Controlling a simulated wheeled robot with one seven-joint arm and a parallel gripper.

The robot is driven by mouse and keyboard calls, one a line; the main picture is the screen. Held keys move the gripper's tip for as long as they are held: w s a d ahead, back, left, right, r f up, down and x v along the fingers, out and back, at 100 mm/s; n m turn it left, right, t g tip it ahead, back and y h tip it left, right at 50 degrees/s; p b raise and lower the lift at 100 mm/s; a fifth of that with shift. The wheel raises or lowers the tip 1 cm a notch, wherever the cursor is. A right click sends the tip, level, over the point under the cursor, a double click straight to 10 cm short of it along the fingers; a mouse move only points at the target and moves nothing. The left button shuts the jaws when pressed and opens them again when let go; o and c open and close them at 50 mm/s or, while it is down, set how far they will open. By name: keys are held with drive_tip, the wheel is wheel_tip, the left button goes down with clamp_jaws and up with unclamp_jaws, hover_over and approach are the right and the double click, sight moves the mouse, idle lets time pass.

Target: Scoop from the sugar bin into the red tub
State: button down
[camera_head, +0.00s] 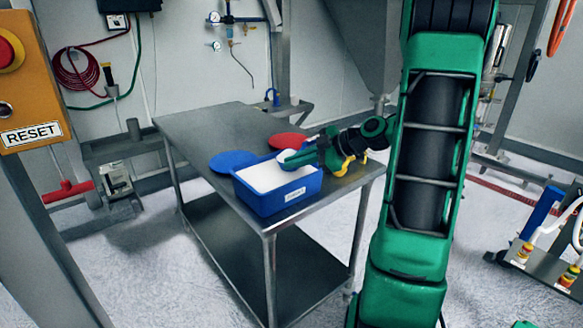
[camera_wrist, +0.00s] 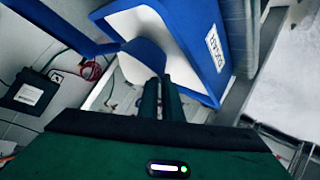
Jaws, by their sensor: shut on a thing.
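The sugar bin (camera_head: 278,203) is a blue open box on the steel table, with white sugar inside and a white label; in the wrist view it (camera_wrist: 200,22) shows with the label reading SUGAR. My gripper (camera_head: 313,157) is at the bin's far right edge, and in the wrist view its fingers (camera_wrist: 162,98) are closed together on a scoop. The scoop (camera_head: 291,158) is pale with a blue rim, over the bin's back edge; it also shows in the wrist view (camera_wrist: 145,55). Whether it holds sugar is unclear.
The table's left part is clear. A grey hopper (camera_head: 370,45) hangs behind the table.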

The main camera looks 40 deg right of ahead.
drive_tip(key=shift+r, duration=2.55)
drive_tip(key=shift+w, duration=0.1)
drive_tip(key=g, duration=0.1)
drive_tip(key=w+r+g, duration=0.1)
drive_tip(key=shift+w+a+m+g+h, duration=0.2)
drive_tip(key=shift+m+g+h, duration=0.1)
drive_tip(key=shift+g, duration=0.1)
drive_tip(key=shift+w+r+m+g+h, duration=0.1)
drive_tip(key=shift+w+m+g+h, duration=0.1)
drive_tip(key=shift+w+g, duration=0.35)
drive_tip(key=shift+w+r+m+g+h, duration=0.1)
drive_tip(key=shift+w+m+g, duration=0.1)
drive_tip(key=shift+g, duration=0.55)
drive_tip(key=s+t, duration=0.1)
drive_tip(key=t, duration=0.1)
drive_tip(key=shift+s+d+f+n+t, duration=0.1)
drive_tip(key=shift+s+f+n+t, duration=0.2)
drive_tip(key=shift+s+f+t, duration=0.1)
drive_tip(key=shift+s+r+n+t+y, duration=0.2)
drive_tip(key=shift+s+r+t, duration=0.1)
drive_tip(key=shift+r+t, duration=0.35)
drive_tip(key=shift+s+r+n+t+y, duration=0.25)
drive_tip(key=shift+r+t, duration=0.25)
drive_tip(key=shift+t, duration=0.25)
